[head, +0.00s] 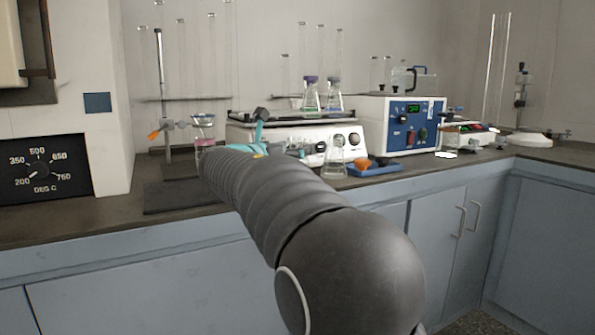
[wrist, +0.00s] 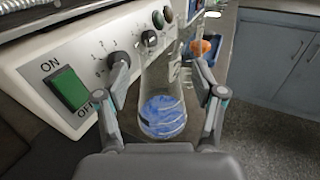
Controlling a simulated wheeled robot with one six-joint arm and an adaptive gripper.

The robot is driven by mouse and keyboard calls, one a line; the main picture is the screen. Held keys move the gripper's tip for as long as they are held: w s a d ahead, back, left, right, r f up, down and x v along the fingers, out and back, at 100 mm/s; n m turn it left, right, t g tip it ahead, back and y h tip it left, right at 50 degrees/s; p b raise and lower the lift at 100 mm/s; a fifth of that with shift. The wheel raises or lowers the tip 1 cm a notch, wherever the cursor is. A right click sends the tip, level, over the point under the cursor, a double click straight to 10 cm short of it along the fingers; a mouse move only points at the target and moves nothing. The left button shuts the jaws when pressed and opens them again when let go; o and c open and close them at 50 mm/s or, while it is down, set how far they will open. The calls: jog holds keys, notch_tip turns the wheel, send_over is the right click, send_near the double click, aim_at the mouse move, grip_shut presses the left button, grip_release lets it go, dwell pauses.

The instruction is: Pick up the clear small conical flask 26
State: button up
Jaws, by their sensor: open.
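A clear conical flask (wrist: 162,92) stands upright in the wrist view, with blue showing at its base. My gripper (wrist: 162,78) is open, with one finger on each side of the flask and visible gaps to the glass. How deep the flask sits between the fingers is hard to tell. In the head view a clear conical flask (head: 333,160) stands on the bench in front of the white shaker, left of a blue tray. I cannot read any number on the flask.
The white shaker (head: 300,133) with its knobs and green switch (wrist: 68,90) stands close on the flask's left in the wrist view. A blue tray with an orange item (head: 362,163) is to the right. Flasks with coloured contents (head: 310,97) stand on the shaker. The bench edge is near.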

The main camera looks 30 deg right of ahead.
jog(key=x, duration=0.3)
grip_shut()
jog(key=shift+r, duration=0.15)
dwell(0.3)
jog(key=shift+r+p, duration=0.45)
jog(key=shift+r, duration=0.75)
jog(key=shift+r+p, duration=0.3)
jog(key=shift+r, duration=0.6)
jog(key=s+d+r+p, duration=0.6)
jog(key=s+d+r, duration=0.1)
jog(key=r, duration=0.4)
jog(key=shift+s+d+r, duration=0.3)
jog(key=shift+s, duration=0.6)
